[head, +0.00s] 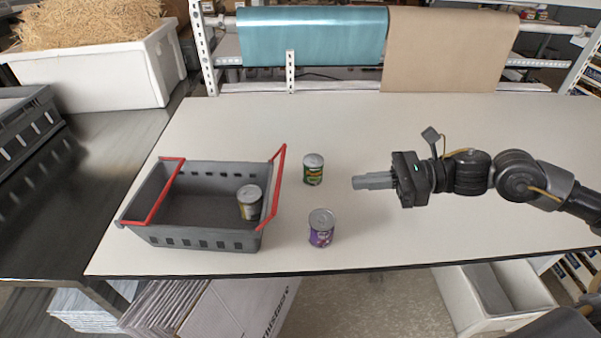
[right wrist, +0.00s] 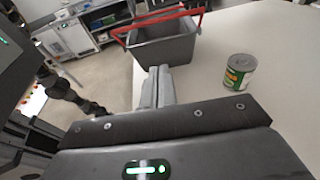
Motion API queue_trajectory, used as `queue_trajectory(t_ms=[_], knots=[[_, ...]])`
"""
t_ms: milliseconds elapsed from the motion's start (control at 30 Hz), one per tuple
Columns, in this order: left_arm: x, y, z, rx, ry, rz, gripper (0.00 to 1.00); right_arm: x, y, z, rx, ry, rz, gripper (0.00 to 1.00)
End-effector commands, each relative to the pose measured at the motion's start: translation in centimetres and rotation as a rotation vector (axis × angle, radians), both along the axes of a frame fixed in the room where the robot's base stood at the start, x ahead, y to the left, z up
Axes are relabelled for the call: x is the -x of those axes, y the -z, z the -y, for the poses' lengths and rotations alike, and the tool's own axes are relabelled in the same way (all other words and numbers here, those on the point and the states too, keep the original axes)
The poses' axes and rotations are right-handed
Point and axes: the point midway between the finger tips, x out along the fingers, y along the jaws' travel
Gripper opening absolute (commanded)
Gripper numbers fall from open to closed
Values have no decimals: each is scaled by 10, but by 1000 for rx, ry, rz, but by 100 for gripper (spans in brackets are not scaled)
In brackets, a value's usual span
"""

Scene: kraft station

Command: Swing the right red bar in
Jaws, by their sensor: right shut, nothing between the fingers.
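A grey crate (head: 205,238) stands on the left part of the table and also shows in the right wrist view (right wrist: 165,47). Its right red bar (head: 277,185) stands raised along the right end, leaning outward. Its left red bar (head: 165,193) lies inward over the left end of the crate. A can (head: 249,203) stands inside the crate at the right. My right gripper (head: 355,183) is shut and empty, right of the crate and apart from the right bar, pointing left.
A green can (head: 313,170) and a purple can (head: 321,228) stand on the table (head: 420,110) between the crate and my right gripper. The green can also shows in the right wrist view (right wrist: 239,72). Paper rolls (head: 312,37) hang behind the table.

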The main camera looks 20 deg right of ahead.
Motion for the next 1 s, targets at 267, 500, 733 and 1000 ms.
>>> queue_trajectory(t_ms=[267, 500, 733, 1000], knots=[[-1, -27, 0, 0, 0, 1, 72, -13, -1, -37, -8, -1, -1, 0], [-1, -53, 1, 1, 0, 2, 72, -30, 8, -84, -6, -1, -1, 0], [-1, -77, 1, 1, 0, 2, 72, -40, -4, -111, -1, -1, -1, 0], [-1, -84, 1, 2, 0, 3, 72, -44, -7, -121, -1, 0, -2, 0]])
